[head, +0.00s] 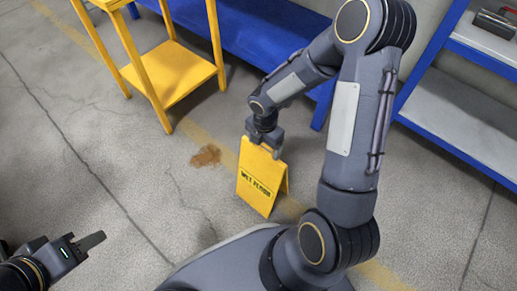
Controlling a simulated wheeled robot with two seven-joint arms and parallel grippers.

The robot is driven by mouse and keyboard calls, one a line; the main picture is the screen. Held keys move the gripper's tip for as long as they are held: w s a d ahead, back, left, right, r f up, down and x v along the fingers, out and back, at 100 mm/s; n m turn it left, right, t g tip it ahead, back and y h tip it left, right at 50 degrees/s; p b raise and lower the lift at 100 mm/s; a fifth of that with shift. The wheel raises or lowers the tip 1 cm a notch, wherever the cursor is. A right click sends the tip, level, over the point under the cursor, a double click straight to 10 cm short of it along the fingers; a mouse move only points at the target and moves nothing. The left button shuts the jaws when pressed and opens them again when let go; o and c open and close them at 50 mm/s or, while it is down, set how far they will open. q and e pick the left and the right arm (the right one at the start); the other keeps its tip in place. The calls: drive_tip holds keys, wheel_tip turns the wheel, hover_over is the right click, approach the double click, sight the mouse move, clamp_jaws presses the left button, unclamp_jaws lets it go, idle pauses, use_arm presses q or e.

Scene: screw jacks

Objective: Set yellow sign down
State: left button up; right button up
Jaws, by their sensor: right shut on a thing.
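The yellow sign (257,181) is a folding A-shaped board with dark "WET FLOOR" lettering, upright with its two panels spread at the bottom. Its lower edge is at the grey floor; I cannot tell whether it touches or hangs just above. My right gripper (266,147) points down and is shut on the sign's top edge. A brown stain (206,155) lies on the floor to the left of the sign, apart from it. My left gripper (92,241) is at the lower left, far from the sign; its finger opening is not clear.
A yellow cart (170,73) with a lower shelf stands at the upper left. A blue bench (240,38) runs along the back. A blue-framed grey shelf unit (455,112) stands at the right. The floor left of the stain is clear.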

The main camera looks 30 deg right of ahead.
drive_tip(key=shift+f, duration=0.7)
use_arm(q)
drive_tip(key=shift+a+f, duration=0.25)
drive_tip(key=shift+f, duration=0.25)
use_arm(e)
drive_tip(key=shift+r, duration=0.1)
use_arm(q)
drive_tip(key=shift+f, duration=0.1)
use_arm(e)
drive_tip(key=o, duration=1.9)
drive_tip(key=shift+s, duration=0.1)
drive_tip(key=shift+o, duration=0.2)
